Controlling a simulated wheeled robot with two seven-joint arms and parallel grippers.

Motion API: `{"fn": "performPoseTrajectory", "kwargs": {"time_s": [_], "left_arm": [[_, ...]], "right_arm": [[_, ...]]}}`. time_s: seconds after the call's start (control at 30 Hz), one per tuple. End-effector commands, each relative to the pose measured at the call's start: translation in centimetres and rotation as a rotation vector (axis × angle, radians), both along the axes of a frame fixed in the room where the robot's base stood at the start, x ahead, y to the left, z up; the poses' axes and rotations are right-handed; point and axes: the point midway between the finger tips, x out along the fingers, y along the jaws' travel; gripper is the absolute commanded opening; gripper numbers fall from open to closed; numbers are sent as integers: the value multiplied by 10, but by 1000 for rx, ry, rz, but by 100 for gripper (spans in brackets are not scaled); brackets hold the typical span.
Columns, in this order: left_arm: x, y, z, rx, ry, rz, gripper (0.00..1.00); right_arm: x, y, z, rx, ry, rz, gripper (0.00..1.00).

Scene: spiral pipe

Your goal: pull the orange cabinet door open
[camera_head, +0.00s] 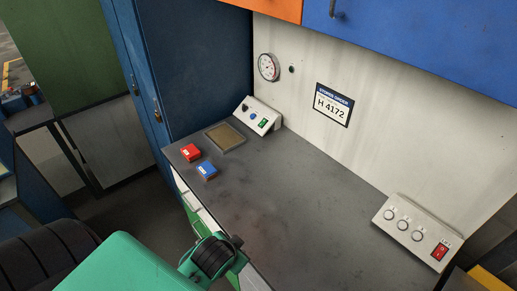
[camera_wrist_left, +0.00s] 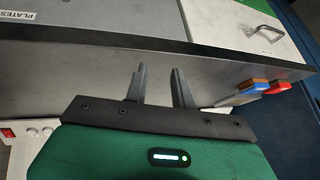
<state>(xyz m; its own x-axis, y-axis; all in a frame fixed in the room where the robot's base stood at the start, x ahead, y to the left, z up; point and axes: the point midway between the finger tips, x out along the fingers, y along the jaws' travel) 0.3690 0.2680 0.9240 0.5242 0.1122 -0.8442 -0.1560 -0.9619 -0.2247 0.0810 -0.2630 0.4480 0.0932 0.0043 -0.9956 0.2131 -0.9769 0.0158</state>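The orange cabinet door (camera_head: 275,8) shows only as a strip of its lower part at the top of the head view. Its handle is out of view, and it cannot be told from this strip whether the door is ajar. My left arm comes in green from the bottom of the head view, low by the worktop's front edge; its fingers are hidden there. In the left wrist view my left gripper (camera_wrist_left: 160,80) has its two grey fingers apart with nothing between them. The orange door is not in that view. My right gripper is in neither view.
A blue cabinet door (camera_head: 420,45) with a dark handle is right of the orange one.

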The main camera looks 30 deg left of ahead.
Motion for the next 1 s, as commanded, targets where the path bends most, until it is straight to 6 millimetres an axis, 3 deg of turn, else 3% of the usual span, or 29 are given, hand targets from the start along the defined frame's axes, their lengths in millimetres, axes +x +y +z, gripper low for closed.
{"fn": "performPoseTrajectory", "kwargs": {"time_s": [0.03,0.17,0.27,0.37,0.5,0.7,0.9,1.0], "left_arm": [[25,14,14,51,-80,-8,25],[76,41,48,172,-266,-37,25],[116,61,86,282,-424,-71,25],[156,80,136,415,-602,-116,25],[202,101,218,631,-853,-200,25],[240,110,336,969,-1161,-353,25],[252,104,438,1339,-1380,-547,25],[253,100,479,1531,-1444,-657,25]], "right_arm": [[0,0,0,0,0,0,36],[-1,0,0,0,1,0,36],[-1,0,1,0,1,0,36],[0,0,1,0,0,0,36],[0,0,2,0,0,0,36],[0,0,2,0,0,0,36],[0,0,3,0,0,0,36],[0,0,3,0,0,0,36]]}}
